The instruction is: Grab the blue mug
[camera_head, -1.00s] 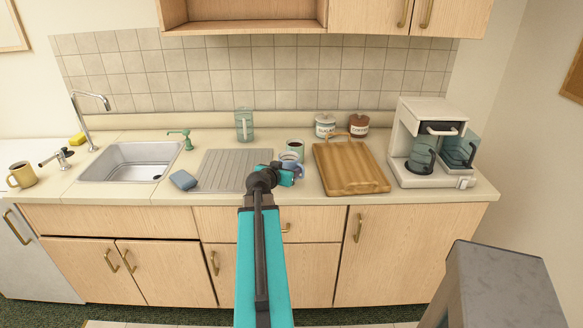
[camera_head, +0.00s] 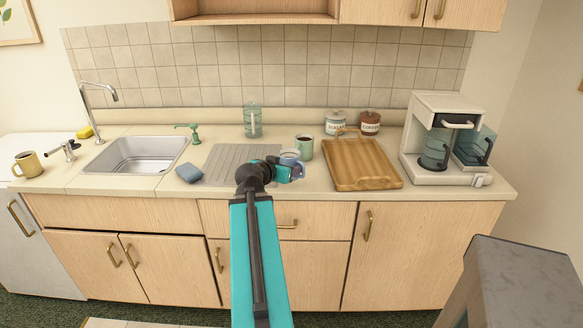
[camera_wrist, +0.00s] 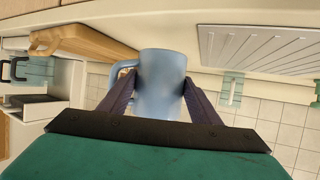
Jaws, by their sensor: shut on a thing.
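The blue mug (camera_head: 291,156) is at the counter's middle, just behind and partly hidden by my gripper (camera_head: 294,168). In the wrist view the blue mug (camera_wrist: 162,82) sits between the two dark fingers of my gripper (camera_wrist: 160,100), which press on its sides. Its handle points left there. My gripper is shut on the mug. I cannot tell whether the mug's base touches the counter.
A green mug (camera_head: 304,148) stands close on the right, with a wooden board (camera_head: 362,180) beyond it. The ribbed drainboard (camera_head: 225,165), blue sponge (camera_head: 189,173) and sink (camera_head: 138,155) lie left. A coffee maker (camera_head: 420,118) stands at the right end.

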